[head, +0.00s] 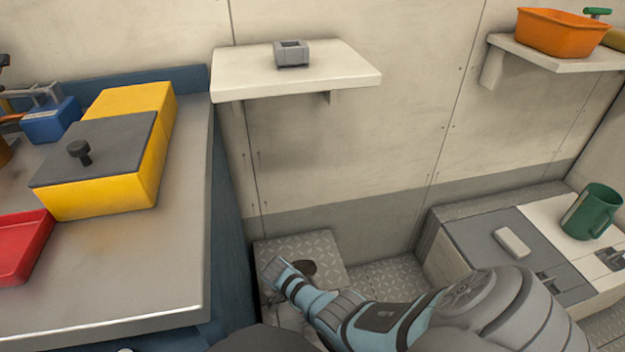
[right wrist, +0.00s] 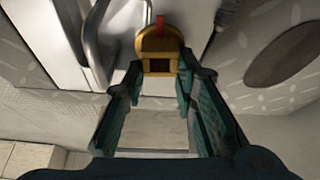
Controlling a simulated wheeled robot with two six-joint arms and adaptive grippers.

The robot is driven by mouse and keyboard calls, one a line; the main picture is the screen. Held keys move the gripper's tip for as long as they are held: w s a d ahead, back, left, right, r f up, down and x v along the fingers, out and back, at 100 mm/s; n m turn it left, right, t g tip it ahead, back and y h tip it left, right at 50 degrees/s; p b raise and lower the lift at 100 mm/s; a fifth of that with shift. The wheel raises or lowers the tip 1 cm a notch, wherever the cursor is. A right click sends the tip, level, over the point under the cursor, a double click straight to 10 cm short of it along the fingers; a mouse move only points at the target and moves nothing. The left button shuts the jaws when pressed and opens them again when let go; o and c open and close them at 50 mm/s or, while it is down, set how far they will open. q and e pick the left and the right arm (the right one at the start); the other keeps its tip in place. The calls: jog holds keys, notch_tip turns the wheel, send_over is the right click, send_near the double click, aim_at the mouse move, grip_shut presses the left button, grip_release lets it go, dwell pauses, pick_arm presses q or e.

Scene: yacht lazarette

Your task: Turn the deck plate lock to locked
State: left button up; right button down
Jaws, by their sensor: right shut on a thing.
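In the right wrist view, a small yellow piece (right wrist: 158,45) with a dark square socket and a red tab on its far side sits between my right fingertips; it appears to be the lock. My right gripper (right wrist: 157,77) is shut on it. In the head view, my right arm reaches down to a grey tread-patterned plate (head: 295,247) on the floor, with a dark brown oval (head: 306,267) beside the wrist. The lock and fingertips are hidden there. I cannot read the lock's setting. My left gripper is not in view.
A worktop (head: 185,265) on the left holds a yellow box (head: 95,197), red tray (head: 22,247) and blue item (head: 50,122). A wall shelf (head: 345,70) holds a grey block (head: 291,54). A low locker with a green mug (head: 592,210) stands right.

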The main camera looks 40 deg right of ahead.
jog(key=shift+a+m, duration=0.1)
jog(key=shift+m, duration=0.6)
jog(key=shift+w, duration=0.1)
jog(key=c, duration=1.3)
grip_release()
jog(key=v, duration=0.7)
jog(key=shift+r, duration=0.25)
jog(key=shift+w, duration=0.1)
